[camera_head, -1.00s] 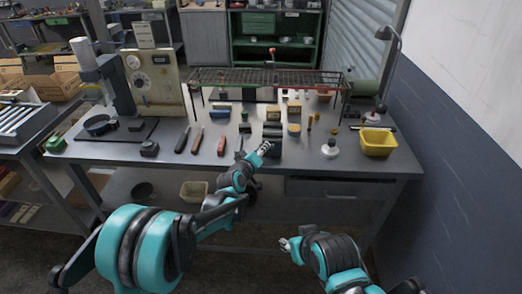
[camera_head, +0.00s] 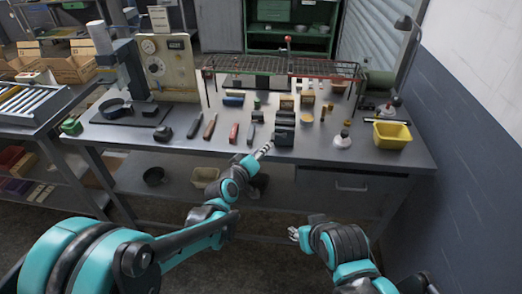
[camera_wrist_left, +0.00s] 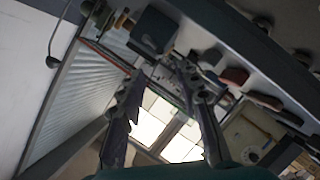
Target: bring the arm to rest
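My left gripper (camera_head: 262,152) is at the front edge of the grey workbench (camera_head: 330,156), just in front of a dark block (camera_head: 283,135). In the left wrist view, the two fingers of my left gripper (camera_wrist_left: 163,78) are spread apart with nothing held between them; the dark block and the bench edge lie beyond. My right gripper (camera_head: 294,233) is low in front of the bench, apart from it. It is too small to tell whether its fingers are open or shut.
Several hand tools, including a red-handled one (camera_head: 234,133), lie along the bench. A yellow bin (camera_head: 391,135) stands at the right, beside a white-based conical item (camera_head: 342,141). A wire rack (camera_head: 285,67) spans the back. A dark round pan (camera_head: 154,176) is on the lower shelf.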

